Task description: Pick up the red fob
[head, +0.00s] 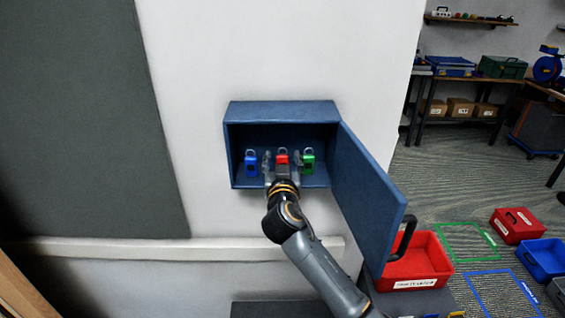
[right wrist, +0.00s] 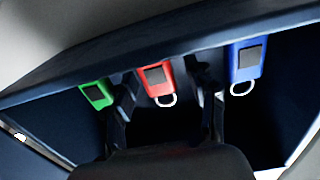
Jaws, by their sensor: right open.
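The red fob (head: 282,159) is in the middle of a row of three inside the open blue wall cabinet (head: 283,110), its ring upward in the head view. My right gripper (head: 282,168) is open and reaches into the cabinet. In the right wrist view (right wrist: 165,88) its fingers stand either side of the red fob (right wrist: 155,78), with gaps visible; I see no contact. The blue fob (head: 251,164) is left of it and the green fob (head: 308,161) right in the head view. The right wrist view shows the blue fob (right wrist: 246,62) and green fob (right wrist: 96,94) outside the fingers. My left gripper is not in view.
The cabinet door (head: 362,190) swings open to the right, with a dark handle (head: 405,237). A red bin (head: 425,262) stands beyond it. Further right are a red box (head: 518,224), a blue bin (head: 545,260) and green and blue floor outlines. A ledge (head: 180,250) runs below the cabinet.

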